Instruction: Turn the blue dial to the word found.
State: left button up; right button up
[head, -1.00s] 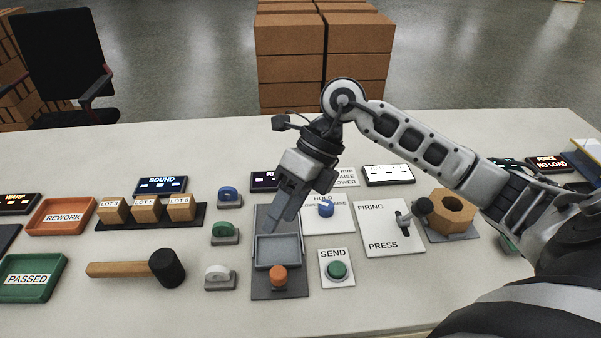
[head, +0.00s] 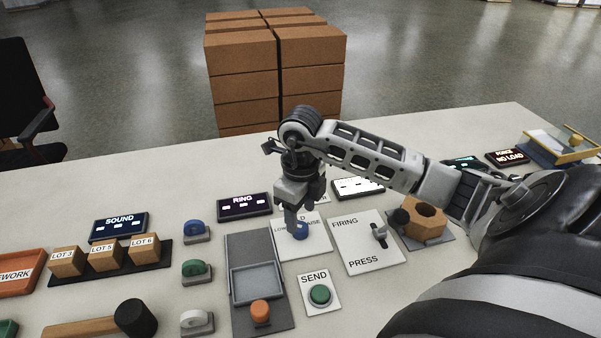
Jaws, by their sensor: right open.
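The blue dial (head: 300,232) sits on a white panel (head: 312,249) in the middle of the bench. Printed words around the dial are partly covered by my gripper; bits like "LOWER" and "USE" show. My right gripper (head: 297,222) points down right over the dial, its fingers at the dial's top. It is open; whether the fingers touch the dial I cannot tell. Which way the dial points is hidden. My left gripper is out of view.
Left of the panel is a grey tray fixture (head: 257,284) with an orange knob. A green SEND button (head: 320,295) is in front, a FIRING/PRESS lever panel (head: 362,250) to the right. RING (head: 243,206) and SOUND (head: 119,228) displays stand behind. A white-lit display (head: 358,188) is partly covered.

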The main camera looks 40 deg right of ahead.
aim_at(300, 226)
jog(key=shift+f, duration=1.85)
jog(key=c, duration=1)
jog(key=shift+o, duration=0.2)
jog(key=shift+m, duration=0.3)
jog(key=m, duration=0.5)
jog(key=shift+r+p, duration=0.1)
jog(key=shift+p, duration=0.3)
jog(key=m+p, duration=0.1)
jog(key=m, duration=0.5)
jog(key=shift+w, duration=0.1)
